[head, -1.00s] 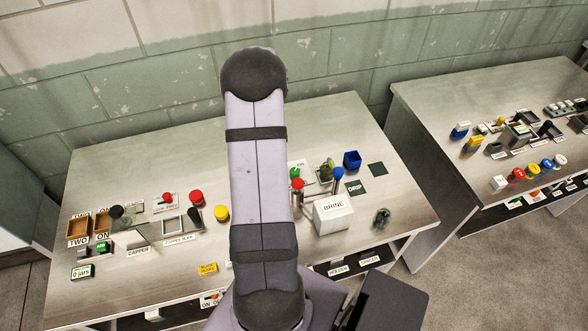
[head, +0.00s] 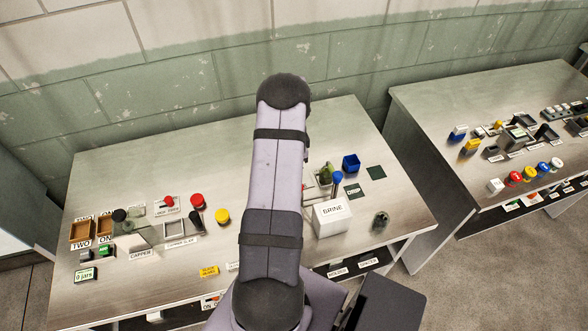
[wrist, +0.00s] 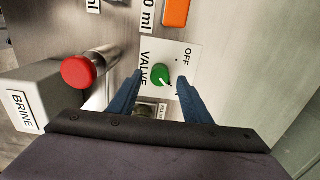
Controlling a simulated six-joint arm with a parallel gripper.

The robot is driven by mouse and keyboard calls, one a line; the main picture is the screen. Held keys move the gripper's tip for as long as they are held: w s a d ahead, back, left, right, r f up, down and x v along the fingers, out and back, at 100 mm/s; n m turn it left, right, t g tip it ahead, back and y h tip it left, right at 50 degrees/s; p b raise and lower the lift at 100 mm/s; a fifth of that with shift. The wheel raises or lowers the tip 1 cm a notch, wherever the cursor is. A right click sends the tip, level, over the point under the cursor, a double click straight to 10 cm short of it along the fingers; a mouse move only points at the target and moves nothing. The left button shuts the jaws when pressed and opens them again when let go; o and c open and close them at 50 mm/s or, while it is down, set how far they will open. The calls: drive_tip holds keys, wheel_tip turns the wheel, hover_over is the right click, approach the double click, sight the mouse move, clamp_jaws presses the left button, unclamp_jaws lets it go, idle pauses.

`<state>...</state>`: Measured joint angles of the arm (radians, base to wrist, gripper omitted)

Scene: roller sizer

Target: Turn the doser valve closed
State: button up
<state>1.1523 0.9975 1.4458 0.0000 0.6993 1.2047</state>
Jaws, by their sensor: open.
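The doser valve is a round green knob (wrist: 160,74) on a white plate (wrist: 185,43) marked VALVE and OFF in the wrist view. A pale pointer mark on the knob points toward the lower right of the picture, away from the OFF lettering. My gripper (wrist: 159,77) is open, with one blue finger on each side of the knob. Gaps show between the fingers and the knob, but I cannot tell the remaining height. In the head view my arm hides most of the valve area.
A white BRINE box (wrist: 36,98) and a red-topped post (wrist: 82,71) stand left of the valve in the wrist view. An orange block (wrist: 176,12) lies above it. The head view shows a blue-topped lever (head: 337,178) and a blue open box (head: 351,163) nearby.

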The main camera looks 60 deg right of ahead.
drive_tip(key=shift+f+p, duration=0.3)
drive_tip(key=shift+f, duration=0.75)
drive_tip(key=c, duration=1)
drive_tip(key=shift+c, duration=0.2)
